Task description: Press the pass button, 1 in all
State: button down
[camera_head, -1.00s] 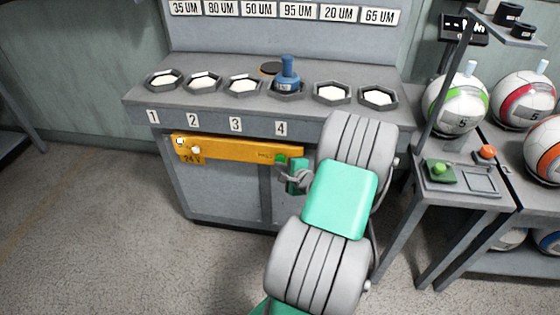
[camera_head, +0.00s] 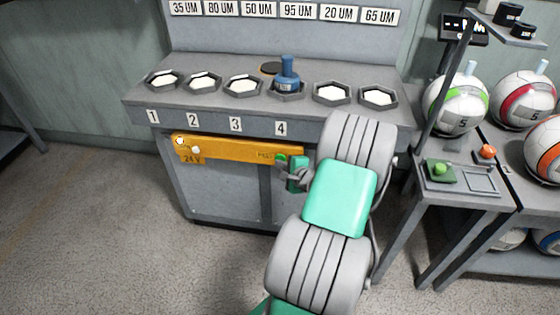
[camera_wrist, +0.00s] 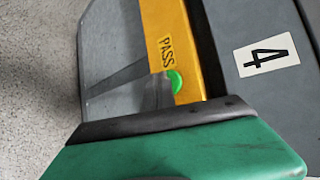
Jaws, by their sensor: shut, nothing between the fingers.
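The pass button (camera_head: 281,158) is a small green dome at the right end of a yellow panel (camera_head: 225,149) on the front of the grey bench. In the wrist view the pass button (camera_wrist: 175,81) sits beside the word PASS on the yellow panel (camera_wrist: 165,35). My gripper (camera_head: 280,171) is shut and empty, just in front of the panel and slightly below the button. In the wrist view the tip of my gripper (camera_wrist: 162,84) lies right beside the button and partly overlaps the panel. I cannot tell whether it touches the button.
The bench (camera_head: 220,108) carries several hexagonal trays and a blue stamp-like tool (camera_head: 287,75). A side stand (camera_head: 463,190) to the right has another green button (camera_head: 440,169) and an orange one (camera_head: 485,152). Balls (camera_head: 455,103) stand on a rack behind. The floor at left is clear.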

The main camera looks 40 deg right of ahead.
dwell(0.4)
jog(key=shift+s+a, duration=0.5)
jog(key=shift+a, duration=0.15)
jog(key=shift+s+a+p, duration=0.4)
jog(key=shift+s+a, duration=0.35)
jog(key=shift+a, duration=0.25)
jog(key=shift+s+a+p, duration=0.4)
jog(key=shift+s+a, duration=0.35)
jog(key=shift+a, duration=0.25)
